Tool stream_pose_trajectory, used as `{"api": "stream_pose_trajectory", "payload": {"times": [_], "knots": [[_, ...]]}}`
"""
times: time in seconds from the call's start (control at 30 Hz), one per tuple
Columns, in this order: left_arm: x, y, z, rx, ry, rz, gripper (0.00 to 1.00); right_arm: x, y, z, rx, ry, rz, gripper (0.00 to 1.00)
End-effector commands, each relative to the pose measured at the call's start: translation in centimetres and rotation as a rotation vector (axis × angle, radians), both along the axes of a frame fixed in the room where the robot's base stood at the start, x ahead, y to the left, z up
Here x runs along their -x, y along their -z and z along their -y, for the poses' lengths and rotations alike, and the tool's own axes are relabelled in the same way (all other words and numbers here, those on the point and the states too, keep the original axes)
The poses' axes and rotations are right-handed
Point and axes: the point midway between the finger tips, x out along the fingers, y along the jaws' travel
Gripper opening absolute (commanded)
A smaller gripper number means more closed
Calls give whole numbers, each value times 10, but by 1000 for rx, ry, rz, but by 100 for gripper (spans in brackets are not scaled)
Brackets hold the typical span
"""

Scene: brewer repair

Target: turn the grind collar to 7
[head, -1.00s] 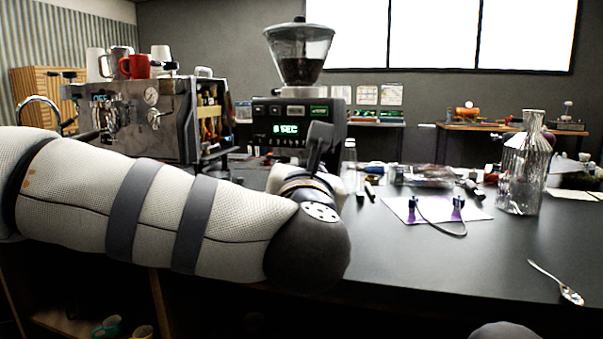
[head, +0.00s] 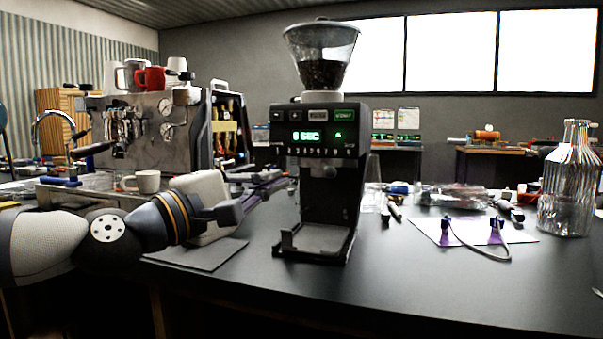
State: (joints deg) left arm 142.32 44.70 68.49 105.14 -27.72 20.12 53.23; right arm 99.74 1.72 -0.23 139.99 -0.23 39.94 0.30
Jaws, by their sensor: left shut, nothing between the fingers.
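The black coffee grinder (head: 335,205) stands upright on the dark counter, with a clear bean hopper (head: 321,60) on top. Its lit display (head: 307,135) seems to read 8 SEC. A pale ring (head: 316,97) at the hopper's neck looks like the grind collar; I see no readable setting on it. A row of small marks (head: 310,153) runs below the display, too small to read. My left gripper (head: 281,181) is shut and empty, low at the grinder's left side; whether it touches the body is unclear. My right gripper is out of view.
An espresso machine (head: 150,130) stands at left, with a cup (head: 145,181) before it. A dark mat (head: 195,254) lies under my left arm. A glass bottle (head: 570,190) and a white sheet (head: 472,232) are at right. The front right counter is clear.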

Motion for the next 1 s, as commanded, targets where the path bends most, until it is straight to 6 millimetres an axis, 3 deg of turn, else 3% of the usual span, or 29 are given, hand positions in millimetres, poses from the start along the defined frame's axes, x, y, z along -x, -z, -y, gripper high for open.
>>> {"api": "stream_pose_trajectory", "payload": {"times": [0.07, 0.3, 0.73, 1.0], "knots": [[-12, -2, 12, -2, 1, -1, 0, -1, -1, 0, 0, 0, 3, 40], [-14, -12, 45, -1, 1, 2, 0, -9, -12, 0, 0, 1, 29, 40], [-15, -10, 51, 1, -1, -2, 0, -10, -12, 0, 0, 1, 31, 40], [-14, -12, 66, 2, -2, -1, 0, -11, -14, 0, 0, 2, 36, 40]]}}
